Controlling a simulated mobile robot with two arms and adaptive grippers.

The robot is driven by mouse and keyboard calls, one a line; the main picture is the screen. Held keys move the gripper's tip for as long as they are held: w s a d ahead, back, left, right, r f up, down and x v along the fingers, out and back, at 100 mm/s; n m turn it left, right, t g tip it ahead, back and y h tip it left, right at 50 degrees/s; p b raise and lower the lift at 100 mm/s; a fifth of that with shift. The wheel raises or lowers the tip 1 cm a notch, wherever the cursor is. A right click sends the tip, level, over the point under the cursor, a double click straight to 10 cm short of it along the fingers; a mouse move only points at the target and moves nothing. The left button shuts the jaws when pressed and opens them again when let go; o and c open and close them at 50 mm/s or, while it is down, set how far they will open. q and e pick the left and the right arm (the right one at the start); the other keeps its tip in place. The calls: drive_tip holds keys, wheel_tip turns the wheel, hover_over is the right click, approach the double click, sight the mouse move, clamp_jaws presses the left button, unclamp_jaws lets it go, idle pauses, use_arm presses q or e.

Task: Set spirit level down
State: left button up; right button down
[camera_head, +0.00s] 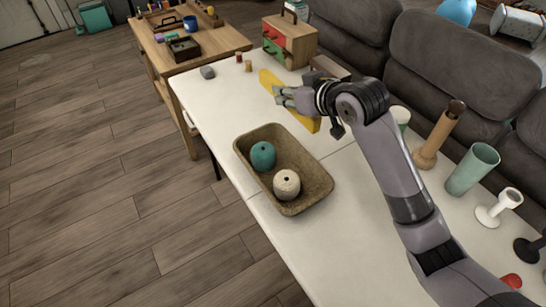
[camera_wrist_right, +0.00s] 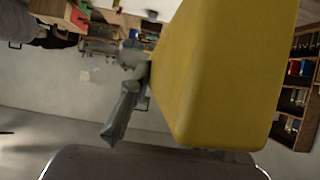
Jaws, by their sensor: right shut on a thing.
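The spirit level (camera_head: 270,82) is a long yellow bar over the far part of the white table in the head view. My right gripper (camera_head: 285,97) is shut on it near its middle and hides part of it. I cannot tell whether the bar touches the table top. In the right wrist view the yellow bar (camera_wrist_right: 225,75) fills much of the picture, with a grey finger (camera_wrist_right: 125,105) of my right gripper against its side. My left gripper is not in view.
A brown tray (camera_head: 243,159) with a teal and a cream round object stands on the white table (camera_head: 215,110). A wooden box with drawers (camera_head: 292,40) stands at the far end. Cups and candle holders, including a green tumbler (camera_head: 472,170), line the sofa side. The table front is bare.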

wheel_tip(320, 180, down, 19)
drive_tip(key=shift+s+d, duration=0.15)
drive_tip(key=shift+s, duration=0.05)
drive_tip(key=shift+f, duration=0.1)
drive_tip(key=shift+f, duration=0.1)
drive_tip(key=c, duration=1.5)
unclamp_jaws()
drive_tip(key=shift+r, duration=0.2)
drive_tip(key=v, duration=1.2)
